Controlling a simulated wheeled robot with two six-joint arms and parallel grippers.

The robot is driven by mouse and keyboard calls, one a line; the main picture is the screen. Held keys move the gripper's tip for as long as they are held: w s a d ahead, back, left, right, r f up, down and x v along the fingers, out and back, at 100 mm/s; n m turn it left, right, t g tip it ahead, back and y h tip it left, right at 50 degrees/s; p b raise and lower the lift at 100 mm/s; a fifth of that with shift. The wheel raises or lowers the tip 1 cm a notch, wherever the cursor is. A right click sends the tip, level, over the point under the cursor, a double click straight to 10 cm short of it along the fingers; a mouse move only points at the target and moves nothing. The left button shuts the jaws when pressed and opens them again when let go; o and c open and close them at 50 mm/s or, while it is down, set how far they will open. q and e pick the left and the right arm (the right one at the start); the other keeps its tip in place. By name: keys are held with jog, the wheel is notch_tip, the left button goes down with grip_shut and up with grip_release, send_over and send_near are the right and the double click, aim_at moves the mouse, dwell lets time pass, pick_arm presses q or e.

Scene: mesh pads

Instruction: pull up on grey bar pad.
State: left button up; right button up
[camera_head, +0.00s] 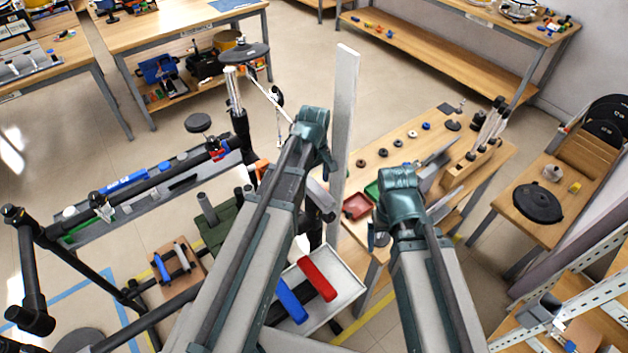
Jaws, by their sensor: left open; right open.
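A long black bar lies along a grey rail-like strip (118,222) at the left; I cannot tell if this is the grey bar pad. A tall pale grey upright post (345,120) stands just right of my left arm. My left gripper (322,203) is open, pointing down beside the post and partly hidden by my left wrist. My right gripper (378,238) is open, mostly hidden behind my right wrist, beside the small wooden table. Neither gripper visibly holds anything.
A white tray (352,288) holds a red and a blue handle-like piece below my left arm. A wooden table (405,146) with several dark discs and a red bin (356,206) stands behind my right arm. Open floor (60,160) lies at the left.

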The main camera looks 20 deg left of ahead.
aim_at(314, 187)
pick_arm(q)
jog(key=shift+f+b, duration=1.4)
jog(key=shift+f, duration=0.55)
grip_shut()
